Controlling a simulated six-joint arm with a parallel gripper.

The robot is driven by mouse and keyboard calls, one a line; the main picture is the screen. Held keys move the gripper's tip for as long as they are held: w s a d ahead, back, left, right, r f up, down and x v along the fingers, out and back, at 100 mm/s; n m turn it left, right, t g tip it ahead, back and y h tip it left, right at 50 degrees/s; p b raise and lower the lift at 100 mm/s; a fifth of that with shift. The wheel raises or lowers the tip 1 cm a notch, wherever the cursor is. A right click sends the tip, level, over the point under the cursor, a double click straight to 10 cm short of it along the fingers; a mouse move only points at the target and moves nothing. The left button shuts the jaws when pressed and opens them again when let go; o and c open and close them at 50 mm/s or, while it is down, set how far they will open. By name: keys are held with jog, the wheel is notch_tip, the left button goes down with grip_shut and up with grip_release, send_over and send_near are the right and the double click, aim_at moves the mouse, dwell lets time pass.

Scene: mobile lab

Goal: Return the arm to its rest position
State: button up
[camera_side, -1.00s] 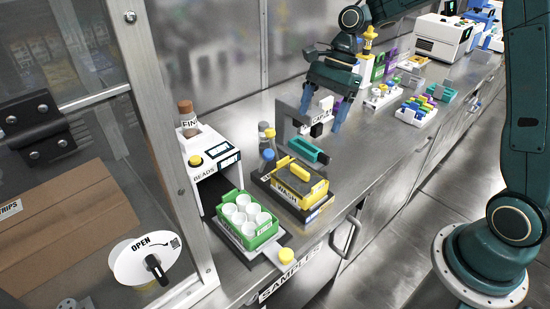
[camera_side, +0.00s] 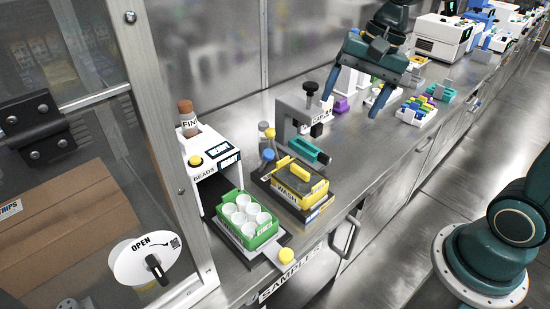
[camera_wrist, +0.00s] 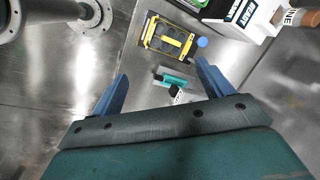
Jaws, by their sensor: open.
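My gripper (camera_side: 354,92) hangs over the steel bench (camera_side: 370,148) in the side view, its two blue fingers spread wide and pointing down. Nothing is between the fingers. It is behind and to the right of the grey clamp-like stand with a teal part (camera_side: 308,150). In the wrist view my gripper (camera_wrist: 158,90) is also open, with the teal part (camera_wrist: 174,79) seen beyond and between the fingertips. My arm's base stands on the floor at the right of the side view.
A yellow WASH tray (camera_side: 300,182), a green rack of white cups (camera_side: 246,218) and a white BEADS box (camera_side: 208,160) stand nearer on the bench. Colored tube racks (camera_side: 418,109) stand to the right of my gripper. A framed glass panel (camera_side: 70,130) is at left.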

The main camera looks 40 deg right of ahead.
jog(key=s+d+r+n+t+h, duration=0.1)
jog(key=s+r+n+t+h, duration=0.1)
jog(key=s+n, duration=0.8)
jog(key=shift+s+d+n+t, duration=0.3)
jog(key=shift+s+t, duration=0.4)
jog(key=shift+s, duration=1.9)
jog(key=shift+r, duration=0.1)
jog(key=shift+c, duration=0.2)
